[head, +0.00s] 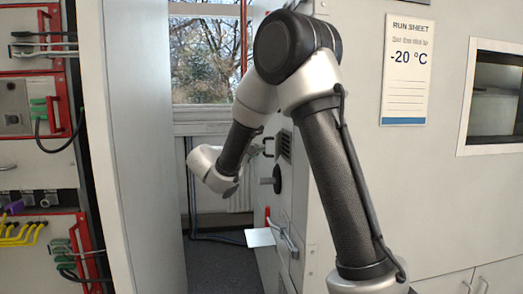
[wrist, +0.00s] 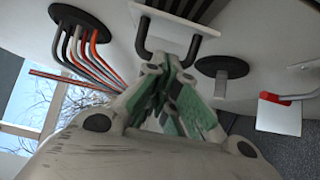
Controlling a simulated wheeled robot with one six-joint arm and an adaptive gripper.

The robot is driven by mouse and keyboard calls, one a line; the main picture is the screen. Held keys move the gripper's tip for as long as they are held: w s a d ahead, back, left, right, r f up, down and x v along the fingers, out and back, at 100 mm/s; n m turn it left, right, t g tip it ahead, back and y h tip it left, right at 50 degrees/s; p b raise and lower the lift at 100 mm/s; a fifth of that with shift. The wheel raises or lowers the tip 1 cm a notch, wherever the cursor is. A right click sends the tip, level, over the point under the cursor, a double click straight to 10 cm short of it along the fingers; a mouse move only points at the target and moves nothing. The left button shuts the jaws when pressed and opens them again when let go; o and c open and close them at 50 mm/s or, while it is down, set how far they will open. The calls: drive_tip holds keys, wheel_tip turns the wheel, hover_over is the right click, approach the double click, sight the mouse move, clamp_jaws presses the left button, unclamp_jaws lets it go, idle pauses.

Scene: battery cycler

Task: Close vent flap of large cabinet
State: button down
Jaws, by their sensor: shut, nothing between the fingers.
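The vent flap (wrist: 174,17) of the large cabinet is a white panel with dark slots at the top of the wrist view. A black U-shaped handle (wrist: 141,42) hangs from its near edge. My gripper (wrist: 168,72) has green-padded fingers, shut and empty, with the tips close to the handle's crossbar. I cannot tell whether they touch it. In the head view, the slotted vent (head: 286,146) and handle (head: 269,141) show on the cabinet side (head: 300,190), partly behind my arm. The flap's exact angle is unclear, and my fingertips are not clearly visible there.
A black disc with a stub (wrist: 222,66) is right of the handle; a cable port (wrist: 82,20) with red and grey cables is left. A red lever (wrist: 275,98) and white plate (wrist: 279,118) stick out further right. A second cabinet (head: 130,130) bounds the narrow aisle.

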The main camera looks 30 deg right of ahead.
drive_tip(key=s+a, duration=0.5)
drive_tip(key=s, duration=0.3)
drive_tip(key=w+a+m+g+h, duration=0.1)
drive_tip(key=w+a+g, duration=0.1)
drive_tip(key=w+a, duration=0.7)
drive_tip(key=w+d, duration=0.2)
drive_tip(key=d, duration=1.2)
drive_tip(key=shift+w+f, duration=0.15)
